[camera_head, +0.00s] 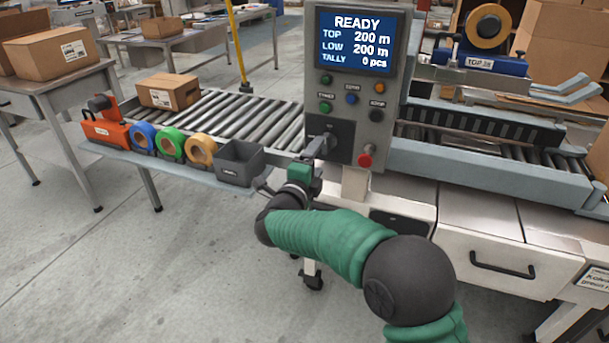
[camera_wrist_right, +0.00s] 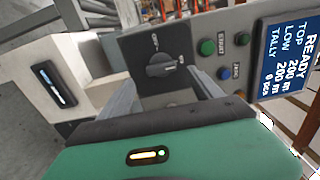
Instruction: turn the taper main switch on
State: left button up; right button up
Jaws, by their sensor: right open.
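The taper's main switch is a dark rotary knob (camera_wrist_right: 162,66) on a black plate in the right wrist view. Its grip lies about level there, one end towards the small mark at its right; the mark is too small to read surely. In the head view the black plate (camera_head: 344,133) is on the control panel's lower left, and my gripper hides the knob. My right gripper (camera_head: 321,146) is open in front of it. In the right wrist view its fingers (camera_wrist_right: 164,88) stand apart below the knob, apparently holding nothing. My left gripper is not in view.
The panel's lit screen (camera_head: 356,40) reads READY. Green, blue, orange and black buttons (camera_head: 351,99) sit above the switch, and a red knob (camera_head: 365,157) is right below it. A shelf at left holds tape rolls (camera_head: 201,151) and a grey bin (camera_head: 238,164).

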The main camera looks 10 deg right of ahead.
jog(key=p+v, duration=0.1)
jog(key=v, duration=0.9)
jog(key=shift+s+a, duration=0.3)
